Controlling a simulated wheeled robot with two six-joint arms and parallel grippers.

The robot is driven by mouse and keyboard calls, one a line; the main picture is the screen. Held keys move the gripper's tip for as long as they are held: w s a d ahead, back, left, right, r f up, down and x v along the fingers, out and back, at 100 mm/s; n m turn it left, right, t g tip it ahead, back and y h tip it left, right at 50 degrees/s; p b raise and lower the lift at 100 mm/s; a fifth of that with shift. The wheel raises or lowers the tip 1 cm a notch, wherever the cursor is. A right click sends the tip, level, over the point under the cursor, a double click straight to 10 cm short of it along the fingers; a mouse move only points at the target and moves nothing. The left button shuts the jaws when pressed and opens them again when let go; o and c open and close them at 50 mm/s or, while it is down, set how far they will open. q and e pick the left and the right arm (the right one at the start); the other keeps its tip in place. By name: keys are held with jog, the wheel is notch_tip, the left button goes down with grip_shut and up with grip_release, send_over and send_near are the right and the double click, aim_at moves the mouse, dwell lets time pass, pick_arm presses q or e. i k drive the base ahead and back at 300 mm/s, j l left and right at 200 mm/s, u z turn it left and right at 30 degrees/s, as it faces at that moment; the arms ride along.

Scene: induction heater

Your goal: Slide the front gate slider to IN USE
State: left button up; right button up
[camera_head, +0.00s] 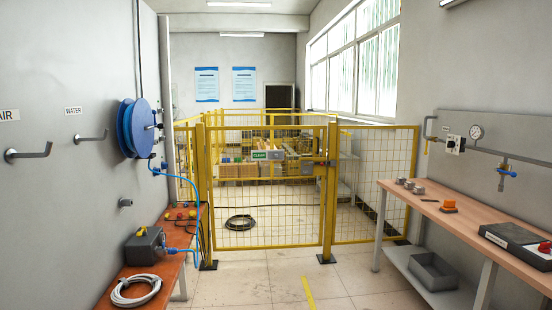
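The yellow mesh front gate (268,190) stands shut across the middle of the room. A small sign with a slider (268,155) is mounted on the gate's upper part. Its left part shows a green label that seems to read CLEAR, and a grey part lies to the right of it. The lettering is too small to read surely, and I see no IN USE text. A latch-like fitting (322,162) is at the gate's right post. Neither of my grippers is in view.
An orange-topped bench (120,292) with a grey box and coiled hose stands at the left, below a blue hose reel (138,128). A wooden workbench (455,215) with a dark case (515,240) stands at the right. The tiled floor before the gate is clear.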

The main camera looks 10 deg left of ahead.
aim_at(271, 154)
jog(key=i+u, duration=0.1)
jog(key=i, duration=3.05)
jog(key=i+z, duration=0.15)
jog(key=i, duration=0.35)
jog(key=i+j+z, duration=0.1)
jog(key=i, duration=0.45)
jog(key=i+j+z, duration=0.15)
jog(key=i, duration=0.35)
